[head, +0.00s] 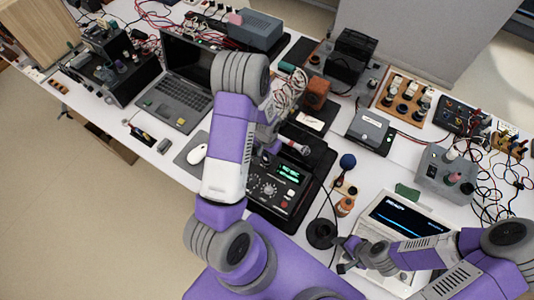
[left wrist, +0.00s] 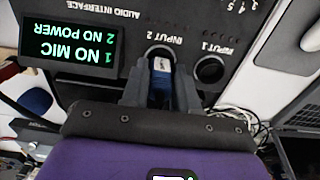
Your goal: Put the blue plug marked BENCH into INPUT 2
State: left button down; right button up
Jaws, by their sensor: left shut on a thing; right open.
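The audio interface (head: 272,188) is a black box on the bench with a green screen. Its front fills the left wrist view, upside down, and the screen (left wrist: 68,45) reads "1 NO MIC" and "2 NO POWER". My left gripper (left wrist: 160,82) is shut on a blue plug (left wrist: 159,93) with a small white label, too small to read. The plug's tip is at the INPUT 2 socket (left wrist: 161,50), lined up with it and seemingly in it; the depth is hard to tell. INPUT 1 (left wrist: 210,70) is an empty round hole. My right gripper (head: 347,254) is open at the lower right.
A laptop (head: 178,95) and a white mouse (head: 197,152) are left of the interface. An instrument with a lit screen (head: 410,222) is near my right arm. Cables and boxes crowd the back.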

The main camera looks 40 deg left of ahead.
pick_arm(q)
jog(key=c, duration=0.8)
grip_release()
notch_tip(320, 180, up, 8)
jog(key=shift+f+p, duration=0.25)
jog(key=shift+p, duration=0.1)
pick_arm(e)
jog(key=shift+r, duration=0.3)
